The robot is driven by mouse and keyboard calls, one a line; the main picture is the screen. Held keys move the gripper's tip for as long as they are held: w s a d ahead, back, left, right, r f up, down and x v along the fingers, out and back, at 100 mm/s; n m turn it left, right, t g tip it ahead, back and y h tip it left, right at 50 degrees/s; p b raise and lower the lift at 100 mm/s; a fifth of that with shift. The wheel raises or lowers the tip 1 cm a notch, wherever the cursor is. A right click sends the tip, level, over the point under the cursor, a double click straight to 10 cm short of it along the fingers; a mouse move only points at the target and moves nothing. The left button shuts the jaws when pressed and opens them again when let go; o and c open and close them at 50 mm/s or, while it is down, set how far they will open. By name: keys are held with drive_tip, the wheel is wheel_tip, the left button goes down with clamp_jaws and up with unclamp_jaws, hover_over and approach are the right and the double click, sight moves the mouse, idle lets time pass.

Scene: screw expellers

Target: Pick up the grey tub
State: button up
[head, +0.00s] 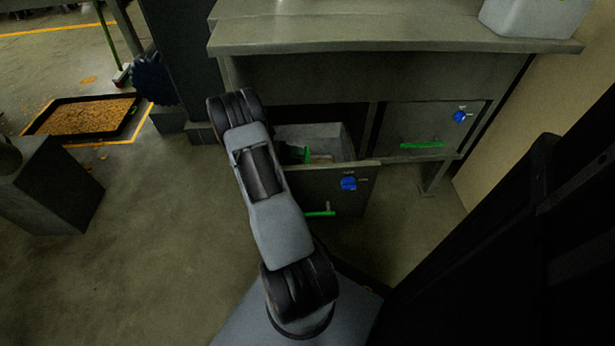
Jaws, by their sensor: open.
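A light grey tub (540,16) stands on the right end of the workbench top, cut off by the top edge of the head view. Something green shows at its top edge. A second pale grey box-like shape (328,138) shows inside the open drawer, with something green beside it. I cannot tell whether this is a tub or the drawer's inner wall, as my arm covers its left part. My gripper is not in view; only my arm's links show, reaching up in front of the bench.
The workbench (400,32) has a pulled-out drawer (328,188) with a green handle and blue lock. A shut drawer (432,125) is to its right. A black tray (85,117) of brownish bits and a dark block (50,188) are at left.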

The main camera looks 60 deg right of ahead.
sight(308, 157)
drive_tip(key=shift+b+x, duration=0.55)
drive_tip(key=shift+x, duration=1.45)
drive_tip(key=shift+f, duration=0.1)
drive_tip(key=shift+a, duration=0.1)
clamp_jaws()
